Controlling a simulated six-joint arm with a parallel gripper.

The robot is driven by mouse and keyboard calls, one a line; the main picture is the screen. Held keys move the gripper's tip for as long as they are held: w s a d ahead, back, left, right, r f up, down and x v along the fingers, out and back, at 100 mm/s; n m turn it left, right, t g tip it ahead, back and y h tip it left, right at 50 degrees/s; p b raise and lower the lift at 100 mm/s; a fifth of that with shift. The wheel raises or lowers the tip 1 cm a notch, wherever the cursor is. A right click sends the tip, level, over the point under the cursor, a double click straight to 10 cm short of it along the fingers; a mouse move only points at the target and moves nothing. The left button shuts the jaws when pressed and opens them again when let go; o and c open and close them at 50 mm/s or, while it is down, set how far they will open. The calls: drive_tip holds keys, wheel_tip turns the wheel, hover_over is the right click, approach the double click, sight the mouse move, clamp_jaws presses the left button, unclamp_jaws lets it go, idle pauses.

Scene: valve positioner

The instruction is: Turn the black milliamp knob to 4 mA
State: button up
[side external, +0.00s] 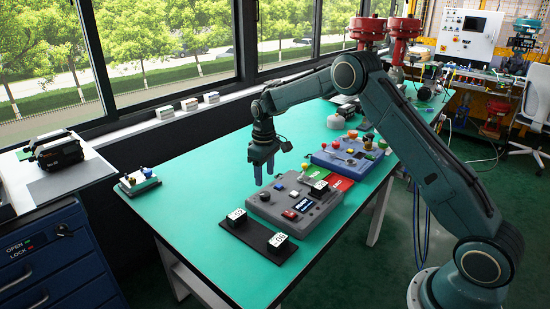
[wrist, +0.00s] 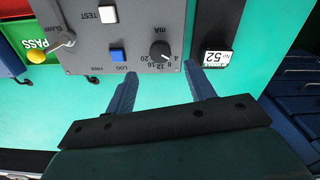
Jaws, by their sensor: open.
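The black milliamp knob (wrist: 160,50) sits on the grey control box (wrist: 80,40) in the wrist view, above a printed mA scale from 4 to 20. The 4 is at the right end of the scale. The knob's pointer is too small to read surely. My gripper (wrist: 160,69) is open and empty, its two blue fingertips apart and just below the knob in the picture, one on each side. In the side view, my gripper (side external: 264,180) points down above the left part of the grey box (side external: 318,213), close to the knob (side external: 264,197) and apparently above it.
A white TEST button (wrist: 107,14), a blue LOG button (wrist: 117,55) and a metal lever (wrist: 62,42) are on the same box. A black strip with numbered blocks (wrist: 216,57) lies beside it. A blue box (side external: 345,157) stands behind. The green table's left part is mostly clear.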

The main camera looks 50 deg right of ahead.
wheel_tip(320, 180, up, 7)
idle(0.3)
idle(0.4)
drive_tip(key=s+a+r+m+t, duration=0.1)
drive_tip(key=s+a+r+t, duration=0.35)
drive_tip(key=s+r, duration=1.3)
drive_tip(key=s+a+f, duration=0.1)
drive_tip(key=s+a, duration=0.1)
drive_tip(key=s, duration=0.8)
drive_tip(key=s+a+f+m+t, duration=0.1)
drive_tip(key=s+a+f, duration=0.1)
drive_tip(key=s, duration=0.9)
drive_tip(key=shift+s+a, duration=0.2)
drive_tip(key=shift+a, duration=0.45)
